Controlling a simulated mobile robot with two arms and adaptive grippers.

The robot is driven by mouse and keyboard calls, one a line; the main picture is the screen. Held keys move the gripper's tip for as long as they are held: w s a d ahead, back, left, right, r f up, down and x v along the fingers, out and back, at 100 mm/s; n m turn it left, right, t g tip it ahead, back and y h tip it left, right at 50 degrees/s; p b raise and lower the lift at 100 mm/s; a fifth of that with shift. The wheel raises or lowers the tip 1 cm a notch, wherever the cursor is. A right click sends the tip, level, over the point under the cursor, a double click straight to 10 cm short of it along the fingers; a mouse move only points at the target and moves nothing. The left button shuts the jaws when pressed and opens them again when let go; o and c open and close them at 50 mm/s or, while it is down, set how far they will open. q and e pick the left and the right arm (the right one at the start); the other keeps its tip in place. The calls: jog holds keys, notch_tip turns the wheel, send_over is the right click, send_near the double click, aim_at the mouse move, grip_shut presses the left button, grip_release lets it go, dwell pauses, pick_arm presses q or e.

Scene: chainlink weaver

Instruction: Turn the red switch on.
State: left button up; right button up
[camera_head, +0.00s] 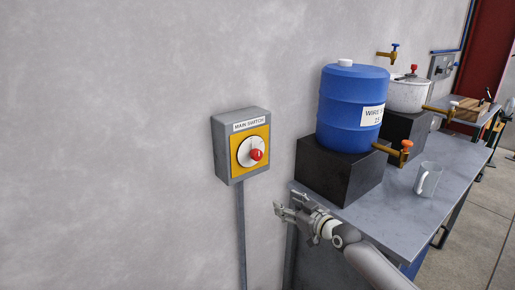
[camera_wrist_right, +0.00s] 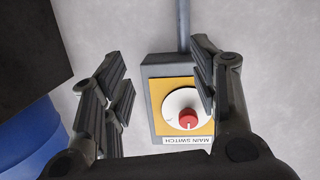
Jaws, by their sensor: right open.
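The red switch (camera_head: 256,155) is a red knob on a white round dial, set on a yellow plate. It is on a grey wall box (camera_head: 221,153) labelled "MAIN SWITCH". My right gripper (camera_head: 281,211) is open and empty, below and to the right of the box, apart from it in the head view. In the right wrist view the red switch (camera_wrist_right: 188,119) shows upside down, near the right finger, and the box (camera_wrist_right: 151,80) lies beyond the open fingers (camera_wrist_right: 165,85). My left gripper is not in view.
A grey workbench (camera_head: 405,200) stands to the right. It holds a blue barrel (camera_head: 340,105) on a black block (camera_head: 335,175), a clear mug (camera_head: 428,180) and a white pot (camera_head: 408,95). A conduit (camera_head: 241,235) runs down from the box. The wall left of it is bare.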

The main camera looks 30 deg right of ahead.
jog(key=n+t+y, duration=0.2)
send_near(259, 156)
jog(key=w, duration=0.2)
jog(key=w+p, duration=0.1)
jog(key=w, duration=0.2)
jog(key=w+a+p, duration=0.1)
jog(key=w, duration=0.2)
jog(key=shift+w, duration=0.25)
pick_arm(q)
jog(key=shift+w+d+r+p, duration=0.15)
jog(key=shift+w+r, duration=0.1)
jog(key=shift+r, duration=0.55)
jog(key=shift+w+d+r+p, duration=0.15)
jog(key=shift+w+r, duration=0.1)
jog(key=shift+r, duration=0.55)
pick_arm(e)
jog(key=shift+w, duration=1)
